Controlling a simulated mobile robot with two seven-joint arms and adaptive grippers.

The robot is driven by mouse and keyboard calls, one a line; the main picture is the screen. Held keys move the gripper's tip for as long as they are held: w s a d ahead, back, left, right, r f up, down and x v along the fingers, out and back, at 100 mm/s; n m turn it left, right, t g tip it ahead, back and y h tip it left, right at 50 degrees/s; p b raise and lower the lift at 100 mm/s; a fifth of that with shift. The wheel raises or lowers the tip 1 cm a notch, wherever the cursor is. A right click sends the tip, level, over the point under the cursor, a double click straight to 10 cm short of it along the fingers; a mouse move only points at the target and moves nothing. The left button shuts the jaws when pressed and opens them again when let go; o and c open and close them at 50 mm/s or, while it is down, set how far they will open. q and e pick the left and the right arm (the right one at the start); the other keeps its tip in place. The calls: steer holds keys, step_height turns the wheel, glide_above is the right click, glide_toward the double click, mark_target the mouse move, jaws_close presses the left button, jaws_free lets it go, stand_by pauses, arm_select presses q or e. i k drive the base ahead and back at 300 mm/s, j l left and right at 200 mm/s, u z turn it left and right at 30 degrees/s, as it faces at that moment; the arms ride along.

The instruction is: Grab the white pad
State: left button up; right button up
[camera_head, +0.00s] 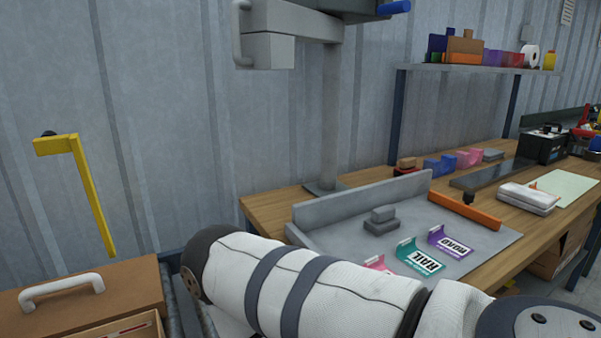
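A white pad (528,198), which looks like a stack of folded white cloth, lies on the wooden workbench (262,205) at the right. It rests near the front edge, to the right of an orange bar. A large white arm of mine with dark bands crosses the bottom of the view and leaves at the lower right. Its gripper is out of view, and no other gripper shows. Nothing is seen touching the pad.
A grey tray (335,235) holds a grey block (381,220) and colored labeled cards (420,261). The orange bar (464,210), a pale green sheet (566,186) and a black box (541,147) are around the pad. A brown box (80,300) stands lower left.

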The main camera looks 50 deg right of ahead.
mark_target(536, 202)
steer(key=l+z, duration=0.1)
steer(key=z, duration=3)
